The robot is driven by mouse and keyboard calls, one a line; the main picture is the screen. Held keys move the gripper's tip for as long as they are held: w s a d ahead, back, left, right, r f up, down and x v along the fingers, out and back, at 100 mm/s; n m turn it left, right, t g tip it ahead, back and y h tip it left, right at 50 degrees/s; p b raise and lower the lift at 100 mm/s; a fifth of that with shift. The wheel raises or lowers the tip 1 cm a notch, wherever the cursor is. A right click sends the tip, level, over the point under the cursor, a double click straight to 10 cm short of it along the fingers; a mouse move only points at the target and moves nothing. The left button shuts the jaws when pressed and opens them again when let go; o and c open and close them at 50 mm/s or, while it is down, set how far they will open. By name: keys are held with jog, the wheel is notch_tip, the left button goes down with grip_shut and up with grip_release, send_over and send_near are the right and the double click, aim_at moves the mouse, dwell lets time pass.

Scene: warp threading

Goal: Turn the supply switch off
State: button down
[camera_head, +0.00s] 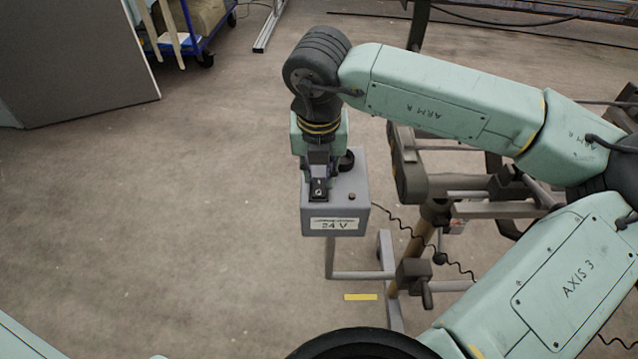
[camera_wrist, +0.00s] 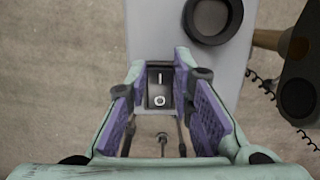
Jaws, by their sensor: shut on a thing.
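The grey supply box (camera_head: 358,190), labelled 24 V, stands on a thin stand below my arm; its top also fills the upper middle of the wrist view (camera_wrist: 158,28). The black supply switch (camera_head: 319,190) is on its top. In the wrist view the switch (camera_wrist: 159,90) shows a white bar above a white ring. I cannot tell which half is pressed. My gripper (camera_head: 320,172) points down over the box. Its purple-padded fingers (camera_wrist: 160,70) are shut on the switch, one on each side. The exact contact is hard to see.
A black round ring (camera_wrist: 212,18) stands on the box beside the switch. A small knob (camera_head: 352,197) sits at its front right. A coiled cable (camera_head: 395,215) runs right to a dark metal frame (camera_head: 430,180).

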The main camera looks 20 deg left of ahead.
aim_at(318, 196)
jog(key=shift+f+t+b, duration=0.2)
jog(key=shift+t+b, duration=0.3)
jog(key=shift+b, duration=0.7)
jog(key=shift+s+r+b, duration=0.1)
jog(key=shift+r+b, duration=0.3)
jog(key=shift+b, duration=0.05)
jog(key=c, duration=1.4)
grip_release()
jog(key=v, duration=1.2)
jog(key=shift+s+d, duration=0.25)
jog(key=shift+f, duration=0.1)
